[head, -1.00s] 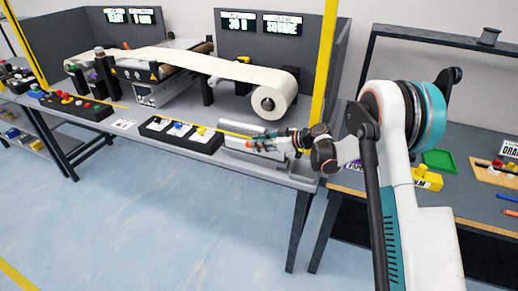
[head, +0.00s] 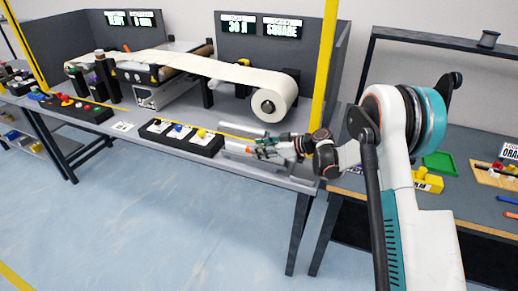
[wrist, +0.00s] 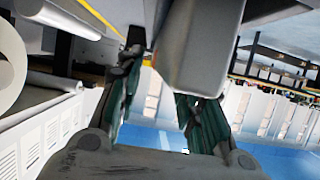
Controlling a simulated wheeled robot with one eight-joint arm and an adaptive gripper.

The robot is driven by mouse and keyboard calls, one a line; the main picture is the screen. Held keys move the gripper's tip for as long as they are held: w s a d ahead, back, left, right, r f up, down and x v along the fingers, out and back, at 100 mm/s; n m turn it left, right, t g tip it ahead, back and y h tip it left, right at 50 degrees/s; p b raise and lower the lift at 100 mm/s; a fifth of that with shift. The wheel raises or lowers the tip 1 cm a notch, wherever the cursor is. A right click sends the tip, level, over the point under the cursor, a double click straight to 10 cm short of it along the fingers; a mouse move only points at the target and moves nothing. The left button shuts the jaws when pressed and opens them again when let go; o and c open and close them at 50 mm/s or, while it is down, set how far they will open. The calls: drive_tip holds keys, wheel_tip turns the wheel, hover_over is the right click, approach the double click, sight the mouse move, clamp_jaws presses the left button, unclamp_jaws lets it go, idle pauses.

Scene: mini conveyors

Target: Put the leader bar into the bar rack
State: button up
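My gripper (head: 262,152) is low over the right end of the conveyor table, pointing left, beside pale metal bar-like pieces (head: 238,150). I cannot tell which piece is the leader bar and which is the bar rack. A large grey block (wrist: 203,45) hides the upper part of the right finger. A gap shows between the block and the left finger, and no clear grip on it shows.
A large cream roll (head: 272,103) stands behind my gripper, its web running left to the machine. A black button panel (head: 180,138) lies to the left. A yellow post (head: 325,60) rises close to my wrist. A side table with a green tray (head: 440,163) is at right.

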drive_tip(key=p+v, duration=0.3)
drive_tip(key=v, duration=0.8)
drive_tip(key=s+d+r+m+h, duration=0.2)
drive_tip(key=s+r+m+h, duration=0.15)
drive_tip(key=s+r, duration=0.5)
drive_tip(key=s+d+r+m+h, duration=0.2)
drive_tip(key=s+r+m+h, duration=0.15)
drive_tip(key=s+r, duration=0.5)
drive_tip(key=s+d+m+t+h, duration=0.1)
drive_tip(key=s+d+m+h, duration=0.1)
drive_tip(key=s, duration=0.9)
drive_tip(key=s+d+m+t+h, duration=0.1)
drive_tip(key=s+d+m+h, duration=0.2)
drive_tip(key=s, duration=0.9)
drive_tip(key=d+m, duration=0.2)
drive_tip(key=d, duration=0.2)
drive_tip(key=shift+f+h, duration=0.3)
drive_tip(key=shift+f, duration=0.1)
